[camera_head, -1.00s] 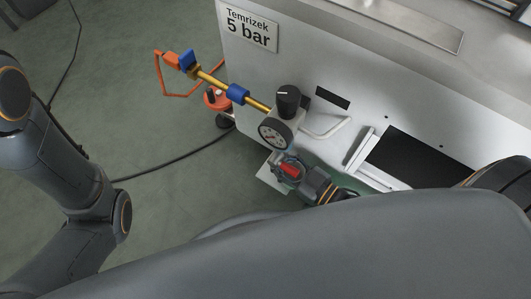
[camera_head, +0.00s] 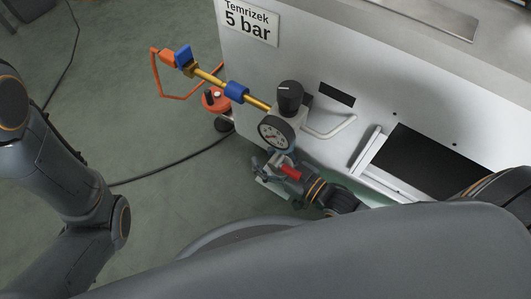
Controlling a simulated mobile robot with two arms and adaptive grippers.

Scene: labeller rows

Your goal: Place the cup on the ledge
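My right gripper (camera_head: 272,172) is beneath the pressure gauge at the machine's lower left corner. Its dark fingers look spread around a small red piece (camera_head: 290,172); I cannot tell whether this belongs to the cup, a fitting or the gripper. No cup can be made out clearly. A small pale plate (camera_head: 266,188), perhaps the ledge, shows partly under the gripper, and the gripper covers much of it. My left arm is at the left edge, and its gripper is out of view.
The regulator has a black knob (camera_head: 290,97) and a round gauge (camera_head: 275,133). A brass pipe (camera_head: 207,77) with blue and orange fittings juts left. Open green floor lies left.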

